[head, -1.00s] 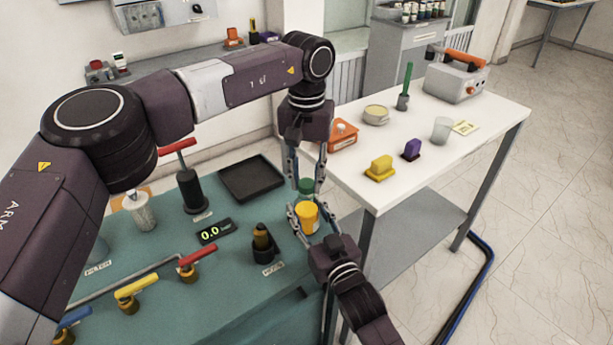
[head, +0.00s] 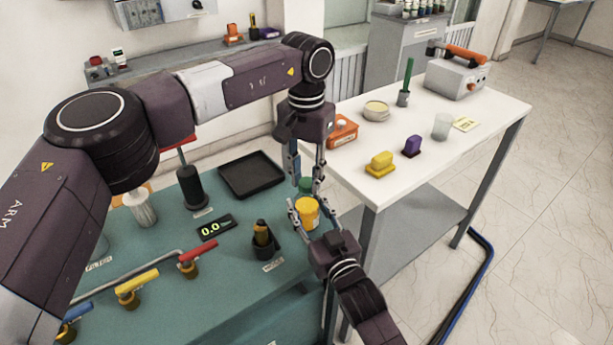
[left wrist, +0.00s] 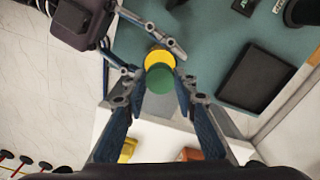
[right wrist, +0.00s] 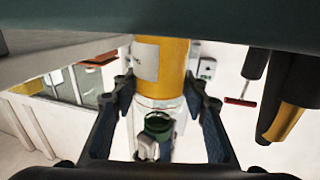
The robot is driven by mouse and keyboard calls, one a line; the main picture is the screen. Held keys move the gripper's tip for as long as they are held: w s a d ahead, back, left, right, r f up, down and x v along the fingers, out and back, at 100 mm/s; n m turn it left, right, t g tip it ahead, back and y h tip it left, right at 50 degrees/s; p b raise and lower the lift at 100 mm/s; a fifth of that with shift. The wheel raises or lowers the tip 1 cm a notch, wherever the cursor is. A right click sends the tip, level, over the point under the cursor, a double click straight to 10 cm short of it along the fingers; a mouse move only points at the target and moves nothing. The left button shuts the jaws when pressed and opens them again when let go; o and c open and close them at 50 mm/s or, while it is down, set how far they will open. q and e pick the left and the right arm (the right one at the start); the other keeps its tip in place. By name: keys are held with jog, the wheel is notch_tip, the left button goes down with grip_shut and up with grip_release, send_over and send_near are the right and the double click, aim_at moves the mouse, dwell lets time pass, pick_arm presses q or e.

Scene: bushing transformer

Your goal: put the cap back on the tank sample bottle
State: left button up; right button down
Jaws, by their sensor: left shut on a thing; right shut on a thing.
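The tank sample bottle (head: 307,214) is yellow and looks roughly upright at the right edge of the teal bench. My right gripper (head: 305,219) is shut on it; the right wrist view shows its yellow body with a pale label (right wrist: 160,62) between the fingers. My left gripper (head: 305,181) points down from above, shut on the green cap (head: 305,187). In the left wrist view the cap (left wrist: 160,79) overlaps the yellow bottle (left wrist: 158,57), slightly off its centre. The cap is just above the bottle; I cannot tell whether they touch.
A black tray (head: 252,176), a small display (head: 214,228) and a dark holder (head: 262,243) stand on the teal bench (head: 225,285). Coloured valve handles are at its left. A white table (head: 450,165) at right carries yellow and purple blocks, a clear beaker (head: 442,127) and an orange box (head: 342,131).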

pick_arm(q)
jog(key=o, duration=0.8)
jog(key=shift+c, duration=0.2)
jog(key=shift+r, duration=2.3)
jog(key=shift+c, duration=0.6)
